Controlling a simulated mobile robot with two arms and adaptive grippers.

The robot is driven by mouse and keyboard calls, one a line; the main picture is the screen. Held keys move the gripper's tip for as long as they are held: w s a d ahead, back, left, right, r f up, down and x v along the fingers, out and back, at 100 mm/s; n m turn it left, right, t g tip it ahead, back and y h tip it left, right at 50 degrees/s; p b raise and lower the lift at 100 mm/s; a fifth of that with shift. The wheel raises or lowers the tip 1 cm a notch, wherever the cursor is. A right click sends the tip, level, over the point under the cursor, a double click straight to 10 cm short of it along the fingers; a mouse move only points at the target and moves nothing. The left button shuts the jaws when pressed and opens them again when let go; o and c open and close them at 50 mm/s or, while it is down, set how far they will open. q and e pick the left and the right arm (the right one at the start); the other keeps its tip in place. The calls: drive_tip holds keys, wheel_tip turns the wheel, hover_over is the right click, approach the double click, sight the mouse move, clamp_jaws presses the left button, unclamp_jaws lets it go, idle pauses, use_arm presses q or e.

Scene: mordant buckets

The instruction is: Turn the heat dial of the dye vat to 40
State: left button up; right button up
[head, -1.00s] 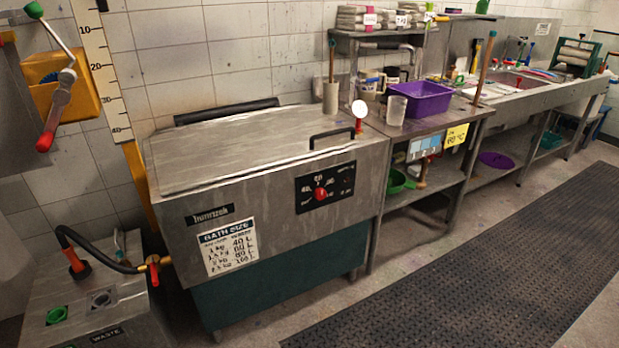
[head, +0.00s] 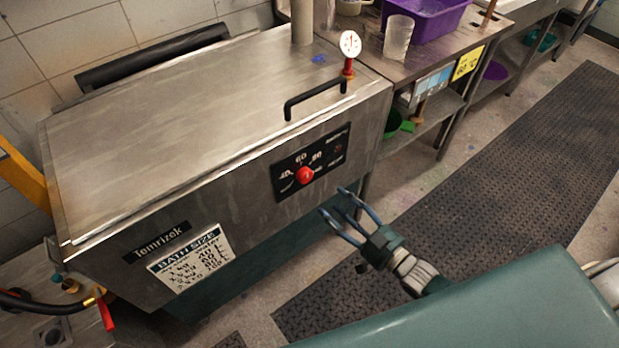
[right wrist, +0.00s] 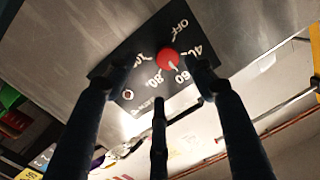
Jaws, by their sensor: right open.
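The dye vat (head: 180,110) is a large steel tank with its lid down, filling the left half of the head view. Its heat dial (head: 305,175) is a red knob on a black front panel (head: 334,149). In the right wrist view the dial (right wrist: 167,58) has a white mark pointing roughly between 60 and 80, nearer 60; 40 and OFF are also readable. My right gripper (head: 335,204) is open and empty, just below and right of the dial in the head view. In the right wrist view its three dark fingers (right wrist: 161,80) point at the panel, apparently apart from it. My left gripper is not in view.
A black lid handle (head: 316,99) and a white-faced gauge (head: 349,43) stand above the panel. A bench with a purple basin (head: 428,20) and a clear beaker (head: 398,38) is to the right. A black floor mat (head: 470,210) lies in front.

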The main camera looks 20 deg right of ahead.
sight(308, 179)
drive_tip(key=b+x, duration=0.1)
drive_tip(key=x, duration=0.2)
drive_tip(key=r+b+x, duration=0.1)
drive_tip(key=x, duration=0.3)
drive_tip(key=b+x, duration=0.1)
drive_tip(key=x, duration=0.2)
drive_tip(key=shift+w+a+r+b, duration=0.25)
drive_tip(key=shift+w+a+b, duration=0.05)
drive_tip(key=shift+b, duration=0.05)
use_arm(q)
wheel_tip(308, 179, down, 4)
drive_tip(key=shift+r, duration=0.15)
use_arm(e)
drive_tip(key=shift+s, duration=0.1)
drive_tip(key=c, duration=1.1)
